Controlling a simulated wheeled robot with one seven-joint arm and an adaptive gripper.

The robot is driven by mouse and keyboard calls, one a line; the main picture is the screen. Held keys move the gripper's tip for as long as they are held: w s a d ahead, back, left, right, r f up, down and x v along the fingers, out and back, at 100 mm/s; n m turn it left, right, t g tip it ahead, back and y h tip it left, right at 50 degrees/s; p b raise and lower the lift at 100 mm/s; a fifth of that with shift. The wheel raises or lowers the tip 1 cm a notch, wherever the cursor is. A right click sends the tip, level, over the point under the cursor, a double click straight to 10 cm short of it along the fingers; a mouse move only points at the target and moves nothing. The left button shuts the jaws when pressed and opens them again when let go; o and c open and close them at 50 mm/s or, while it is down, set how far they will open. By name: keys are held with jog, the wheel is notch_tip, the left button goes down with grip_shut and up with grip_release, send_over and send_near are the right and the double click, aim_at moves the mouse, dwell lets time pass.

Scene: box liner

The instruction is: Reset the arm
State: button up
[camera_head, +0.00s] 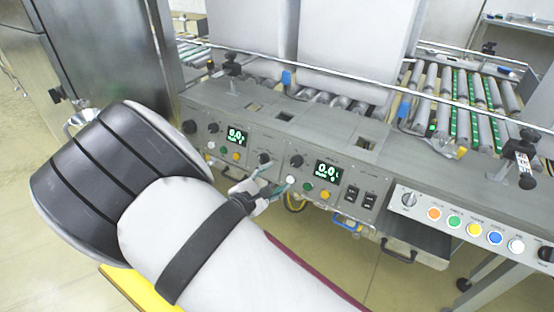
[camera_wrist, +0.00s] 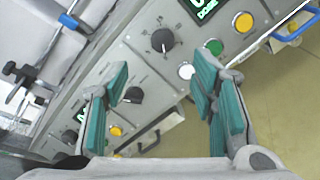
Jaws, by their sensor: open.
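My gripper (camera_head: 274,190) is at the front face of the grey control panel (camera_head: 225,105), just below and beside a black knob and a white button. In the wrist view my gripper (camera_wrist: 160,76) is open, its two green-padded fingers apart with nothing between them. Beyond the fingers lie black knobs (camera_wrist: 162,40), a white button (camera_wrist: 186,71), a green button (camera_wrist: 213,47) and a yellow button (camera_wrist: 243,22). I cannot tell whether a fingertip touches the panel. My arm covers the lower left of the head view.
Two digital displays (camera_head: 327,170) glow green on the panel. A coloured button box (camera_head: 460,222) sticks out at the right. Roller conveyors (camera_head: 460,100) and large white boxes (camera_head: 350,45) stand behind a metal rail. A steel cabinet (camera_head: 110,50) is at the left. Open floor lies below the panel.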

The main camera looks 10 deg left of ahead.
jog(key=s+d+r+m+g+h, duration=0.1)
jog(key=s+d+r+m+g, duration=0.25)
jog(key=d+r, duration=0.4)
jog(key=s+d+r+m+g+h, duration=0.15)
jog(key=d+r+m+g, duration=0.3)
jog(key=d, duration=0.65)
jog(key=s+d+r+m+g+h, duration=0.1)
jog(key=s+d+r+m+g, duration=0.2)
jog(key=d+r+m, duration=0.5)
jog(key=s+d+r+m+g+y, duration=0.2)
jog(key=s+d+m+y, duration=0.3)
jog(key=s, duration=0.6)
jog(key=s+d+r+g+y, duration=0.2)
jog(key=s+d, duration=0.5)
jog(key=s, duration=0.3)
jog(key=s+a+m+t+y, duration=0.1)
jog(key=s+a+m+y, duration=0.15)
jog(key=s+a, duration=0.35)
notch_tip(320, 180, up, 27)
jog(key=d+t+p, duration=0.2)
jog(key=t+p, duration=0.2)
jog(key=p, duration=2.2)
jog(key=shift+w+d+n, duration=0.15)
jog(key=shift+d+n, duration=0.25)
jog(key=shift+n, duration=0.05)
